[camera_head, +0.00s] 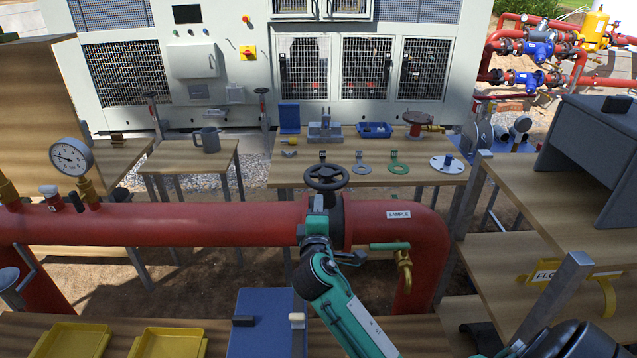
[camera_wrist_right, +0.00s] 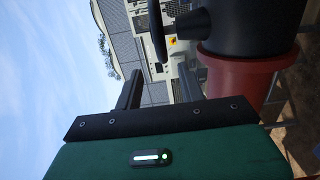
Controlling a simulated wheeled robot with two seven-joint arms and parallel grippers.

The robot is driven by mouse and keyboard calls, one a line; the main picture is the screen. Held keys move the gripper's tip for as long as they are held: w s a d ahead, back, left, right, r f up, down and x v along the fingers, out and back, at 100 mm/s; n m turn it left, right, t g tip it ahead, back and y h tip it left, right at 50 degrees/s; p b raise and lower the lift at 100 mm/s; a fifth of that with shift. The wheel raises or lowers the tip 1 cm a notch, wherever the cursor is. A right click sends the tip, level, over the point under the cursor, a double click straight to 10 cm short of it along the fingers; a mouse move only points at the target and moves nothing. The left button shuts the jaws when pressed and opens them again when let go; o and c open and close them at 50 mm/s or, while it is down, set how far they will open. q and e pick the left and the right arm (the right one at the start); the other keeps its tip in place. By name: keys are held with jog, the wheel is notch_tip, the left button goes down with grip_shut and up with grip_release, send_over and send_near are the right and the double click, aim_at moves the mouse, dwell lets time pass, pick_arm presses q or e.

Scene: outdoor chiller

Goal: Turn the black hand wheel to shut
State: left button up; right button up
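The black hand wheel (camera_head: 327,177) sits on top of a dark valve body on the red pipe (camera_head: 200,222), in the middle of the head view. Its rim also shows edge-on at the top of the right wrist view (camera_wrist_right: 158,32). My right gripper (camera_head: 318,208) reaches up from below, just under the wheel. In the wrist view its two dark fingers (camera_wrist_right: 158,86) stand apart with a gap between them. The wheel rim appears beyond that gap; I cannot tell whether they touch. The arm partly hides the valve body. My left gripper is out of view.
A pressure gauge (camera_head: 72,157) stands on the pipe at left. A small green-handled tap (camera_head: 390,246) hangs at right. Behind is a table (camera_head: 285,177) with flanges and tools. Yellow trays (camera_head: 168,342) and a blue box (camera_head: 262,335) lie in front.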

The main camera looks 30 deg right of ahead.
aim_at(320, 183)
jog(key=p+x, duration=0.3)
jog(key=x, duration=0.6)
jog(key=shift+w+d, duration=0.25)
jog(key=shift+w, duration=0.05)
jog(key=shift+x, duration=0.95)
jog(key=shift+f, duration=0.15)
jog(key=c, duration=0.9)
jog(key=shift+o, duration=0.2)
jog(key=shift+a+f, duration=0.1)
